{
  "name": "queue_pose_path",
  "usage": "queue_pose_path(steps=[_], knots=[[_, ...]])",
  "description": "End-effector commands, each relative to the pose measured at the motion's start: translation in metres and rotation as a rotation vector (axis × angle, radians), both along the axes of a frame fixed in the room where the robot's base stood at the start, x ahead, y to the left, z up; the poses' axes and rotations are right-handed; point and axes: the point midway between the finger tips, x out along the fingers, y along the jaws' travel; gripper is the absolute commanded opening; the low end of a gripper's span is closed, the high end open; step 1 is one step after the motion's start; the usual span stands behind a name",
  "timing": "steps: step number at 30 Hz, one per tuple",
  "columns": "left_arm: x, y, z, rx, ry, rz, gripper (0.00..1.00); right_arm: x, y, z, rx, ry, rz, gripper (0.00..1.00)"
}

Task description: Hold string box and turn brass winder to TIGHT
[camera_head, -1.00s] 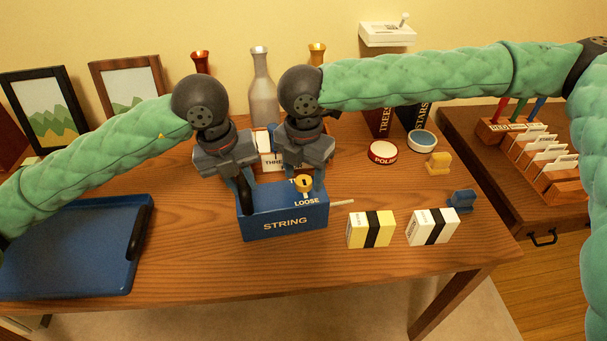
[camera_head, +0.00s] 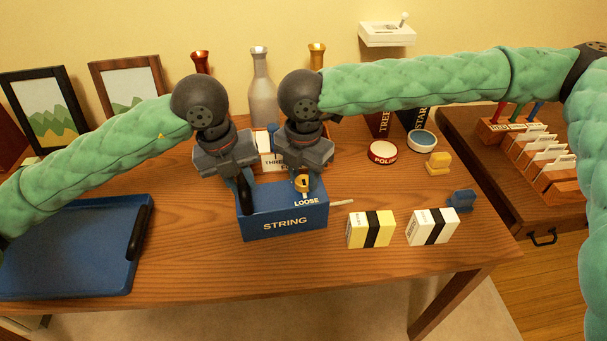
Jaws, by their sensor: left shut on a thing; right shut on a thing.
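The blue string box (camera_head: 285,222) stands on the wooden desk, with STRING on its front and LOOSE lettered on its top. My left gripper (camera_head: 244,191) is shut on the box at its left end, where a black upright part shows. The small brass winder (camera_head: 302,184) sits on top of the box, just above the LOOSE lettering. My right gripper (camera_head: 305,180) points down from above and is shut on the winder. The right gripper covers the area behind the winder, and the TIGHT lettering is not readable.
A yellow box (camera_head: 357,230) and a white box (camera_head: 422,227), each black-banded, lie right of the string box. A blue tray (camera_head: 70,275) is at the left. A pale bottle (camera_head: 262,90) and a white-labelled container (camera_head: 268,160) stand behind the grippers. The front desk strip is clear.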

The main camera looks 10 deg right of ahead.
Motion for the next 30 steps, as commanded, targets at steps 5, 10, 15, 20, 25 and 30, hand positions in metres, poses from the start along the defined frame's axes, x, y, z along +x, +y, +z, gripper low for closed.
queue_pose_path(steps=[5,10,15,20,25,30], knots=[[-0.0002,-0.0004,0.0001,-0.001,0.000,0.000,0.03,-0.0006,0.0008,-0.0007,0.002,0.002,-0.098,0.10],[-0.0001,-0.0006,0.0002,-0.001,0.000,-0.001,0.03,-0.0007,0.0010,-0.0003,0.003,0.003,-0.240,0.10],[-0.0002,-0.0007,0.0002,-0.002,0.000,-0.001,0.03,-0.0008,0.0011,-0.0003,0.002,0.003,-0.401,0.10],[-0.0002,-0.0008,0.0003,-0.002,0.000,-0.001,0.03,-0.0008,0.0012,-0.0003,0.002,0.003,-0.554,0.10],[-0.0003,-0.0009,0.0002,-0.002,0.001,-0.001,0.03,-0.0007,0.0015,-0.0002,0.003,0.004,-0.715,0.10],[-0.0004,-0.0010,0.0002,-0.002,0.001,-0.001,0.03,-0.0007,0.0016,0.0000,0.002,0.004,-0.876,0.10]])
